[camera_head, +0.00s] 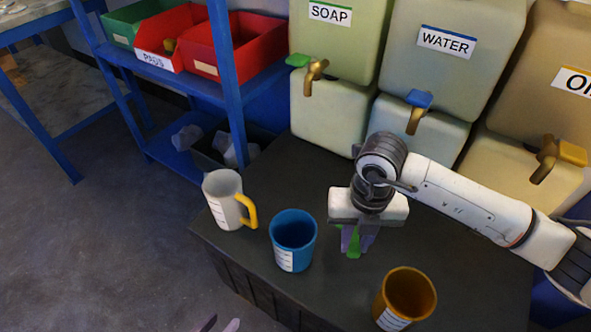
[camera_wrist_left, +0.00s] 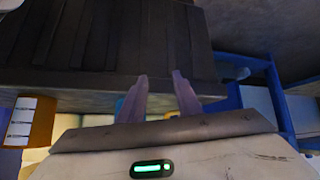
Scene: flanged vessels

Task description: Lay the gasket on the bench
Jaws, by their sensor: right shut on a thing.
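My right gripper (camera_head: 356,240) is over the dark-topped counter (camera_head: 270,170), pointing down, its fingers shut on a thin green piece (camera_head: 354,243). The piece could be the gasket seen edge-on; most of it is hidden by the fingers. I cannot tell whether it touches the counter top. My left gripper (camera_head: 217,326) shows only its fingertips at the bottom edge of the head view, in front of the counter. In the left wrist view its fingers (camera_wrist_left: 159,90) are apart with nothing between them. A grey bench (camera_head: 50,85) with blue legs stands at the upper left.
A white mug (camera_head: 223,200) with a yellow handle, a blue cup (camera_head: 293,240) and an orange cup (camera_head: 406,296) stand along the counter's front. Large tanks labelled SOAP (camera_head: 335,45) and WATER (camera_head: 450,50) have taps overhanging the back. A blue shelf (camera_head: 165,80) holds bins.

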